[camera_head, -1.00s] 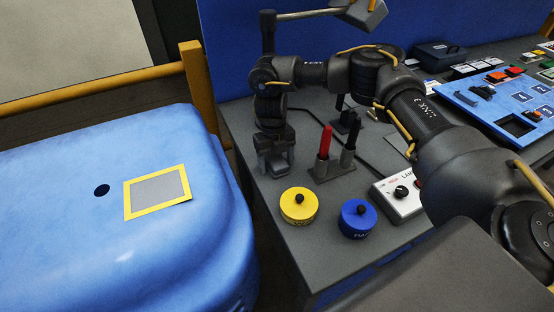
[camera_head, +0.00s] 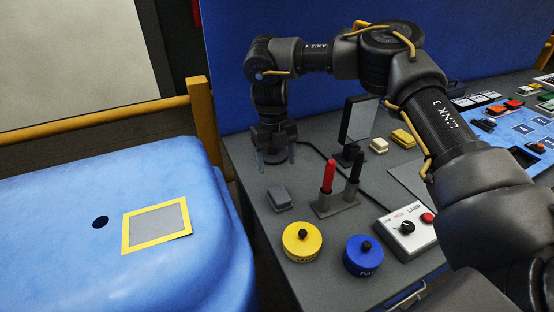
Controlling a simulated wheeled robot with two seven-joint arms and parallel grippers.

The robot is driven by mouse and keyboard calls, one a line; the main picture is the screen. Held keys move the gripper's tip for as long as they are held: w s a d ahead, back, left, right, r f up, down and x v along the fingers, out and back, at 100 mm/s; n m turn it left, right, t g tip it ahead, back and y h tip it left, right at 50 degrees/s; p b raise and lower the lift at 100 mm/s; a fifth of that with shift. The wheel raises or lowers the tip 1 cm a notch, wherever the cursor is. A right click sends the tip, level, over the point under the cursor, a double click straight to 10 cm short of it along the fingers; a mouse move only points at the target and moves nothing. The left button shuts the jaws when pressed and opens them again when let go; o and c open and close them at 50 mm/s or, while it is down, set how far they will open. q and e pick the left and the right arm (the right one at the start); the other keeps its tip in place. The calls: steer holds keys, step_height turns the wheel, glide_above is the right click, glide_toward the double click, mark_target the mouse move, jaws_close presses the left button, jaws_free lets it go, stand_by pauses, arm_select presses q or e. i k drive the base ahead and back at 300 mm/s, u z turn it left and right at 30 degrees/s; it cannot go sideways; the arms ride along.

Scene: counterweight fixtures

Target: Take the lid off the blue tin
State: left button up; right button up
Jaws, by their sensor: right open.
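The blue tin (camera_head: 363,262) stands upright near the front edge of the grey bench, with its lid on and a black knob (camera_head: 366,246) on top. A yellow tin (camera_head: 301,246) with a similar black knob stands to its left, apart from it. My right gripper (camera_head: 276,158) points down above the bench's left part, behind both tins. Its two fingers are spread with nothing between them. It is well away from the blue tin. My left gripper is not in view.
A holder with a red and a black marker (camera_head: 327,182) stands between my right gripper and the tins. A small grey block (camera_head: 280,198) lies left of it. A lamp control box (camera_head: 409,231) sits right of the blue tin. A blue padded surface (camera_head: 60,220) fills the left.

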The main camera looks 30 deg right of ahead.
mark_target(365, 251)
steer(key=z, duration=0.1)
steer(key=k, duration=1.5)
steer(key=u, duration=0.1)
